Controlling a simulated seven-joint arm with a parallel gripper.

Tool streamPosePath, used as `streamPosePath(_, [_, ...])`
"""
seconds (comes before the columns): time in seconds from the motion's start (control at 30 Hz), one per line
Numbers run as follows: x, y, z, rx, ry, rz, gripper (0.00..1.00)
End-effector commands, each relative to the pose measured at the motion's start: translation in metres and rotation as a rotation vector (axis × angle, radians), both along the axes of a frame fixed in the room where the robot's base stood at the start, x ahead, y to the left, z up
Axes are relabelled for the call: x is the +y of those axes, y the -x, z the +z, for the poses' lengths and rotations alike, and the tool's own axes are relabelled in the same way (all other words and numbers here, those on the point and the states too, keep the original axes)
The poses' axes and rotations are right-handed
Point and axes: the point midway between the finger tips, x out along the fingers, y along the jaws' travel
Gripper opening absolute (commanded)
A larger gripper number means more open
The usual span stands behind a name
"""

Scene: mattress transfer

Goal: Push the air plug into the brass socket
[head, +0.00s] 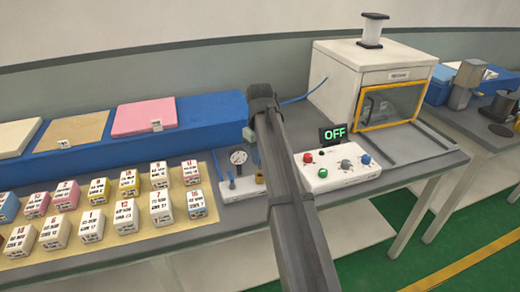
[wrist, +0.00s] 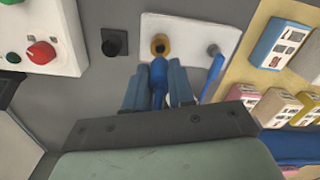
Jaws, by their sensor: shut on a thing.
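The blue air plug (wrist: 158,78) is between the two fingers of my gripper (wrist: 158,88) in the wrist view, and the gripper is shut on it. The brass socket (wrist: 160,44) sits on a white plate (wrist: 186,32), straight ahead of the plug's tip. The tip appears to meet the socket's near edge, but I cannot tell whether it touches or has entered. In the head view the plate (head: 240,190) and brass socket (head: 260,178) show beside my arm. My arm hides the gripper and plug there.
A blue post with a hose (wrist: 213,52) stands on the plate's right. A dark knob (wrist: 115,42) and a white button box (wrist: 38,38) are to the left. Several labelled blocks (wrist: 284,42) stand on a tan mat to the right. A gauge (head: 238,157) stands behind the plate.

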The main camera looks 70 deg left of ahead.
Motion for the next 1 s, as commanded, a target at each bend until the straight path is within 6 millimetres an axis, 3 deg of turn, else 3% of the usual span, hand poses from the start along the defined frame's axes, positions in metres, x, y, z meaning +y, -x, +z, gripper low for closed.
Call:
streamPosePath(0.27, [0.0, 0.0, -0.0113, 0.0, -0.001, 0.0, 0.0])
streamPosePath(1.0, [0.0001, 0.0004, -0.0114, 0.0, -0.001, 0.0, 0.0])
